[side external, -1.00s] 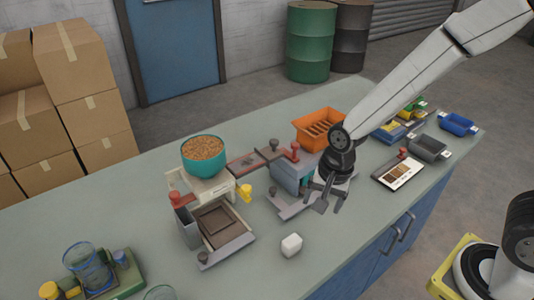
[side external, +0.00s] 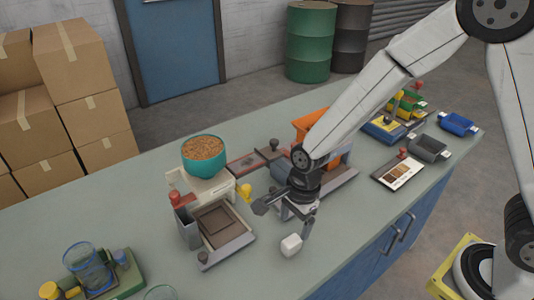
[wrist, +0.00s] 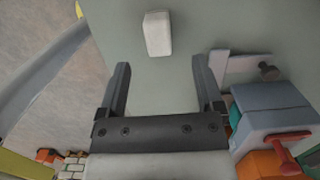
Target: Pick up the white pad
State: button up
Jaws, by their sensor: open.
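The white pad (side external: 291,245) is a small white block lying on the grey-green table near its front edge. It also shows in the wrist view (wrist: 157,34), at the top, beyond the fingertips and between their lines. My gripper (side external: 298,228) is just behind and above the pad in the side view, with its fingers pointing down. In the wrist view my gripper (wrist: 164,72) has its two dark fingers wide apart with nothing between them. The pad is apart from both fingers.
A filler stand with a teal bowl of grains (side external: 204,155) and a tray (side external: 222,232) is left of my gripper. An orange bin (side external: 309,122) is partly hidden behind my arm. A grey-blue block with a red handle (wrist: 274,112) is close to the right finger. The table around the pad is clear.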

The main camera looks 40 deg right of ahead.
aim_at(292, 240)
jog(key=shift+a+f, duration=0.1)
jog(key=shift+f, duration=0.9)
jog(key=shift+f, duration=0.1)
jog(key=shift+s+a+f, duration=0.1)
jog(key=shift+f, duration=1.15)
jog(key=shift+s+a+f, duration=0.1)
jog(key=shift+f, duration=1.15)
grip_shut()
